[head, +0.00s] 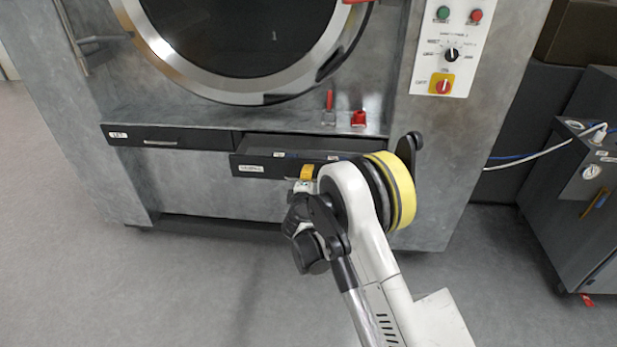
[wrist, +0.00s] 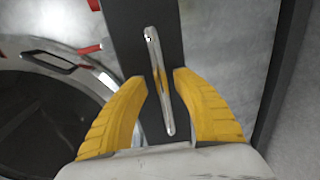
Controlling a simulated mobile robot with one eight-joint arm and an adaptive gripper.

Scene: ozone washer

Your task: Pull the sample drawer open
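The sample drawer (head: 262,161) is a dark drawer at the right of the machine's lower front, with a white label at its left end. It stands partly out from the front, and its top edge shows in the head view. In the wrist view its dark front (wrist: 120,25) carries a long silver bar handle (wrist: 152,45). My gripper (wrist: 160,76) has its two yellow fingers on either side of the handle, open, with a gap showing on each side. In the head view, my gripper (head: 306,173) is at the drawer front, and my arm hides the drawer's right part.
A second dark drawer (head: 165,136) at the left is shut. Above is the round door (head: 245,40), with small red-handled parts (head: 358,118) on the ledge. A control panel (head: 448,50) is at upper right. A grey cabinet (head: 575,190) stands at the right. The floor in front is clear.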

